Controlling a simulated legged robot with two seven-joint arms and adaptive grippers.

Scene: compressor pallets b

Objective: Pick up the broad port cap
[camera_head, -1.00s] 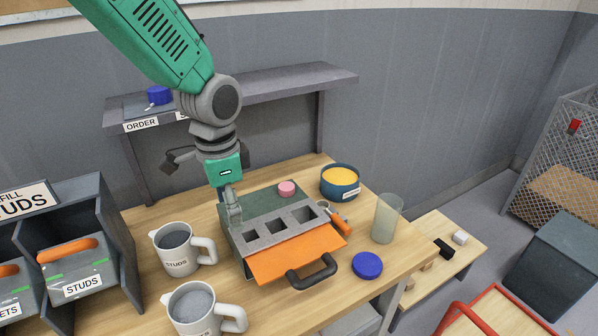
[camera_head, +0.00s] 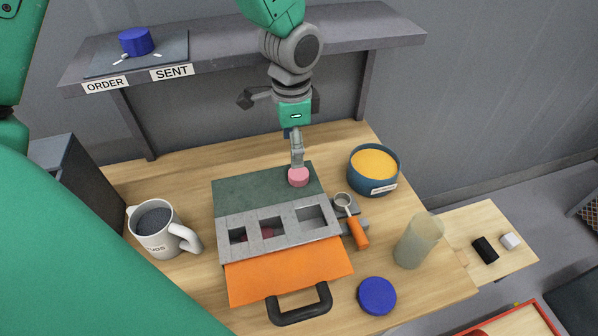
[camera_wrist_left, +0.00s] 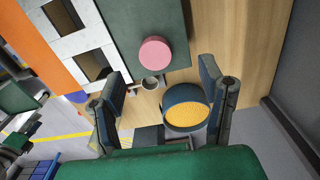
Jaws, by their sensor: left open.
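A short round pink cap (camera_head: 298,177) sits on the dark green part of the case (camera_head: 250,192). A wider flat blue disc (camera_head: 377,296) lies on the table at the front right. Which of them is the broad port cap I cannot tell for certain. My left gripper (camera_head: 297,158) points down just behind the pink cap, seen nearly edge-on. In the left wrist view its two fingers (camera_wrist_left: 162,88) are spread and empty, with the pink cap (camera_wrist_left: 155,53) beyond their tips. My right gripper is not in view.
A grey plate with square openings (camera_head: 280,229) and an orange flap with a black handle (camera_head: 288,272) lie in front. A shelf (camera_head: 240,55) rises behind.

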